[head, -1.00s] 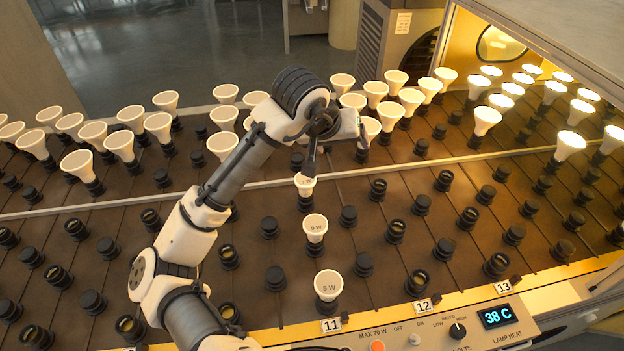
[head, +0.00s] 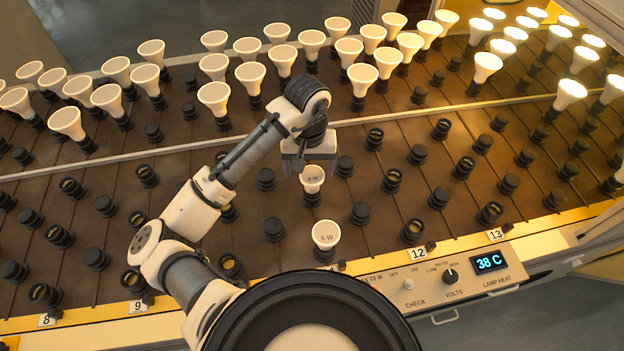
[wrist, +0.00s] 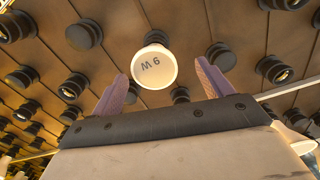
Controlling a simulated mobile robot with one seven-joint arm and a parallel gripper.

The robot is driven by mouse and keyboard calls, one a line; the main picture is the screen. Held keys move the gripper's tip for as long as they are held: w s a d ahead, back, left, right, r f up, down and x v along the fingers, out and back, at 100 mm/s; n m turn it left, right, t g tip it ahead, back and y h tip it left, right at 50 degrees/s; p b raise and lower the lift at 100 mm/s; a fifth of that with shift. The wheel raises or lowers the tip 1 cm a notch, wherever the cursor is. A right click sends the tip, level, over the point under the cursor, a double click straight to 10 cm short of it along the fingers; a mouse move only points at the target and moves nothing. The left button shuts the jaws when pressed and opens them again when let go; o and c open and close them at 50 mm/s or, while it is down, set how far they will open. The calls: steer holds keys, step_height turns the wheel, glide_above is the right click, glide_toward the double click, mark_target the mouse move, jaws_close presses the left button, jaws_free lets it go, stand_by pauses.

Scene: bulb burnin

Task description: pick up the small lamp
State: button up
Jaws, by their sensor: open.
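Two small white lamps with dark bases stand upright in the row at the middle front of the rack. The lamp marked 9 W (head: 313,182) is just below my gripper (head: 307,170) in the head view. The lamp marked 5 W (head: 325,235) stands nearer the front. My gripper is open and points down. In the wrist view the 9 W lamp (wrist: 153,68) shows between the two purple fingertips (wrist: 160,72); I cannot tell whether it is within their reach in depth. No contact shows. A spot behind my gripper is hidden.
Larger white lamps (head: 213,97) stand in rows behind the rail, and lit lamps (head: 570,92) glow at right. Empty dark sockets (head: 266,179) surround the small lamps. A control panel (head: 450,277) reading 38 C is at the front edge.

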mark_target(312, 176)
steer(key=shift+s+d+f+p, duration=0.2)
steer(key=shift+f+p, duration=0.2)
steer(key=shift+f, duration=0.85)
steer(key=shift+s+d+f+p, duration=0.15)
steer(key=shift+f+p, duration=0.2)
steer(key=shift+f, duration=0.85)
steer(key=shift+w, duration=0.1)
steer(key=c, duration=1.1)
steer(key=shift+r, duration=0.1)
step_height(312, 176, up, 20)
steer(key=shift+f+b, duration=0.1)
steer(key=shift+b, duration=0.5)
